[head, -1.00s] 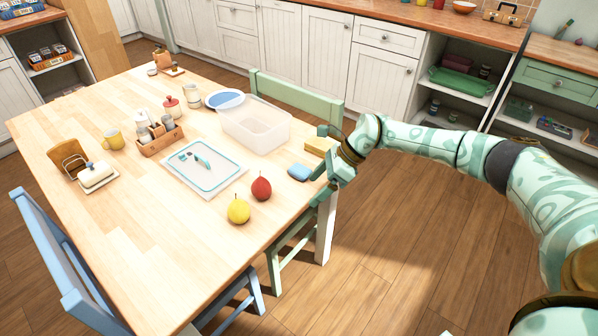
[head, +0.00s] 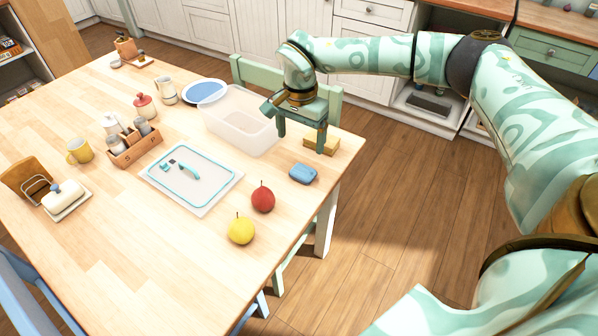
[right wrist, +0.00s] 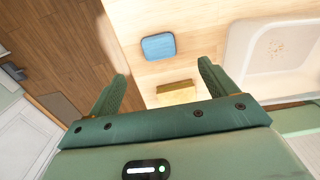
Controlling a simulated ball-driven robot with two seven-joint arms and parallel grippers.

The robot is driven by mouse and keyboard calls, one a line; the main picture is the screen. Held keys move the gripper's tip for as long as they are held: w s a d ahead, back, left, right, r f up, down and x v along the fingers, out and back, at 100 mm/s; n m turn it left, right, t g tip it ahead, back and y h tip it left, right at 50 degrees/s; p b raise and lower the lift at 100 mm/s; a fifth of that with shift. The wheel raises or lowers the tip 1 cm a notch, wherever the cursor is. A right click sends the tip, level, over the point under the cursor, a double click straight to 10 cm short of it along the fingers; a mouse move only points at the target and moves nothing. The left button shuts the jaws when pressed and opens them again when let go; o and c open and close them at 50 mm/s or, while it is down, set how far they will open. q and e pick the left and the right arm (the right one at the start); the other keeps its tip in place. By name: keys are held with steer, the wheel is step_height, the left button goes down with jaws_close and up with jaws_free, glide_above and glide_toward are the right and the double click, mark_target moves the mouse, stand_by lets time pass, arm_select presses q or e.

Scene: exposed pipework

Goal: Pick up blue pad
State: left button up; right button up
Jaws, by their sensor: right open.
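The blue pad (head: 303,173) lies flat on the wooden table near its right edge. It also shows in the right wrist view (right wrist: 158,47), beyond the fingertips and roughly between them. My right gripper (head: 301,143) is open and empty above the table. It hovers near a yellow sponge-like block (head: 321,145), which lies just behind the blue pad. In the right wrist view the block (right wrist: 176,87) shows between the open fingers (right wrist: 162,80). I cannot tell whether the fingers touch the block. My left gripper is not in view.
A clear plastic bin (head: 238,121) stands left of the gripper. A red pear-like fruit (head: 262,198), a yellow one (head: 241,231) and a cutting board (head: 192,178) lie nearby. A green chair (head: 242,70) stands behind the table.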

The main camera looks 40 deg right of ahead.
steer(key=b, duration=0.2)
glide_above(303, 170)
steer(key=f, duration=0.6)
steer(key=shift+w+a, duration=0.1)
steer(key=shift+a, duration=0.3)
steer(key=shift+f, duration=0.35)
steer(key=f, duration=0.1)
steer(key=f+b, duration=0.1)
steer(key=f, duration=0.1)
steer(key=f+b, duration=0.1)
steer(key=f, duration=0.1)
steer(key=shift+d+f, duration=0.15)
steer(key=shift+d, duration=0.2)
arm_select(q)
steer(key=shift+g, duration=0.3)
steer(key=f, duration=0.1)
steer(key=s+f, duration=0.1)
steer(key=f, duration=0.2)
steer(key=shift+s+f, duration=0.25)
arm_select(e)
steer(key=shift+r, duration=0.2)
steer(key=shift+c, duration=0.4)
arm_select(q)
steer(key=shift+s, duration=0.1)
arm_select(e)
steer(key=c, duration=1)
